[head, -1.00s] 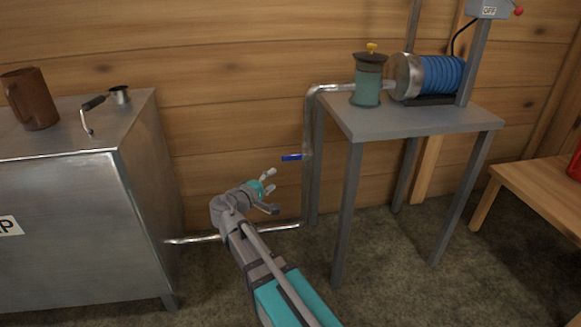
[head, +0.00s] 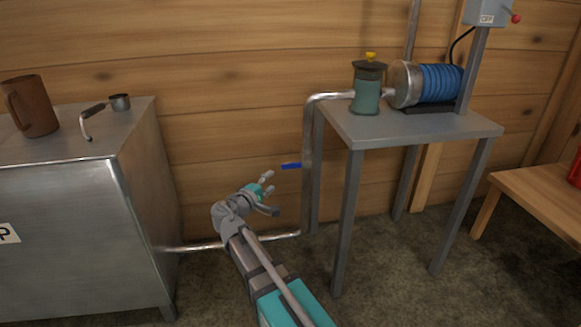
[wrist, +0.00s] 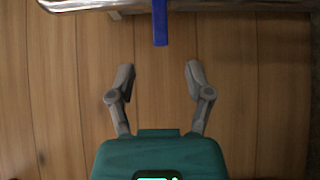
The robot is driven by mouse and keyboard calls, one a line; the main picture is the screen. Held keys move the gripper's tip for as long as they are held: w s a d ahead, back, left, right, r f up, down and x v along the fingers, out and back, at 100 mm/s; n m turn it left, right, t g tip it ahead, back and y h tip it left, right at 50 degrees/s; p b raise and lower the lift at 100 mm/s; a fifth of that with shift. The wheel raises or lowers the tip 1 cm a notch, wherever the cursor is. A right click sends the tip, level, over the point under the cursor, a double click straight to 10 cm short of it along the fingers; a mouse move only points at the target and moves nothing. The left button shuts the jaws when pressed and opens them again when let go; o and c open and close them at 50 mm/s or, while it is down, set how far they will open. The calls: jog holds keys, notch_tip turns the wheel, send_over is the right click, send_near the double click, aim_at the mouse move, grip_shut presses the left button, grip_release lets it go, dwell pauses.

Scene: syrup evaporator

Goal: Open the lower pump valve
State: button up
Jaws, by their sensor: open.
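The lower pump valve's blue handle (head: 291,166) sticks out to the left from the vertical metal pipe (head: 308,130) beside the table. In the wrist view the blue handle (wrist: 160,22) lies ahead of my gripper, about midway between the fingers and beyond their tips. My gripper (head: 271,191) is open and empty, a little below and left of the handle, apart from it. Both fingers also show spread in the wrist view (wrist: 160,75). The handle stands at a right angle to the pipe (wrist: 90,5).
A grey table (head: 400,125) holds the blue pump motor (head: 440,84) and a teal filter housing (head: 366,90). A steel tank (head: 70,220) with a brown mug (head: 30,107) and a ladle (head: 92,112) stands left. The low pipe (head: 200,247) runs to the tank. A wooden bench (head: 540,195) is right.

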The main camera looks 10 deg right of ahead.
aim_at(289, 167)
jog(key=x, duration=1.1)
jog(key=shift+w+d, duration=0.1)
grip_shut()
